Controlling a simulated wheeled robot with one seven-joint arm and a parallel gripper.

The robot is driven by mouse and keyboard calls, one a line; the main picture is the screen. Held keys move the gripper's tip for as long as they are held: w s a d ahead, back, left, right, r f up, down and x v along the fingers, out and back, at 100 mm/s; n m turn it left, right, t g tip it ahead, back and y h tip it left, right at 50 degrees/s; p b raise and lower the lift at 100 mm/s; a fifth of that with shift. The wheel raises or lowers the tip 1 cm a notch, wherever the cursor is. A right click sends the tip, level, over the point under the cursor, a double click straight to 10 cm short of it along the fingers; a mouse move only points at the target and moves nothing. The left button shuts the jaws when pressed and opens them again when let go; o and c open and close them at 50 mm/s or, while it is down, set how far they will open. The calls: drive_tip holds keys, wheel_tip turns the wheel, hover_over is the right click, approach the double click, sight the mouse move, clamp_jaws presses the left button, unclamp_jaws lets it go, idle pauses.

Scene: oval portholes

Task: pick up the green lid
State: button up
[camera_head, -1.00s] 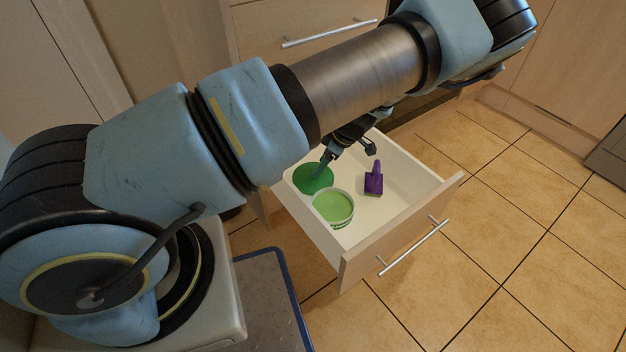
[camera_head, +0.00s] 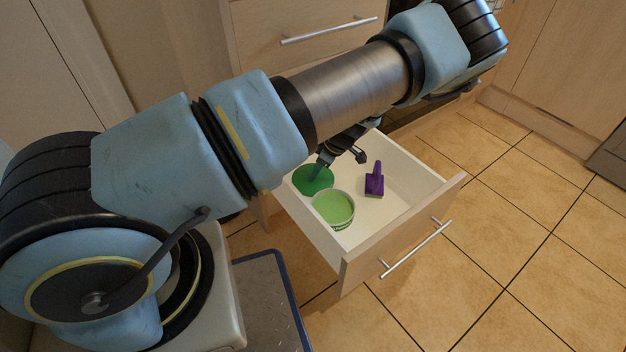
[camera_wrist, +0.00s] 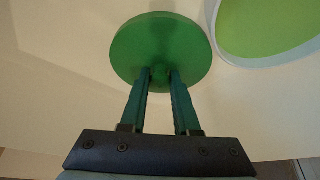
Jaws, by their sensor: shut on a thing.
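The green lid (camera_head: 314,181) is a dark green disc in the open drawer, at the drawer's left side in the head view. In the wrist view the lid (camera_wrist: 160,45) is a round disc straight ahead of the fingers. My gripper (camera_head: 319,173) reaches down to the lid from above. In the wrist view the two fingertips of my gripper (camera_wrist: 159,76) are close together at the lid's near part, with a narrow gap between them. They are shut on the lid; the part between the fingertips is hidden. I cannot tell whether the lid touches the drawer floor.
A light green tub (camera_head: 333,207) stands right beside the lid; it also shows in the wrist view (camera_wrist: 262,25). A purple-handled brush (camera_head: 375,182) is further right in the drawer. The drawer front (camera_head: 405,235) bounds the near right side. The drawer floor near the brush is clear.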

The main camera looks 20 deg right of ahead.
clamp_jaws()
drive_tip(key=shift+r, duration=0.1)
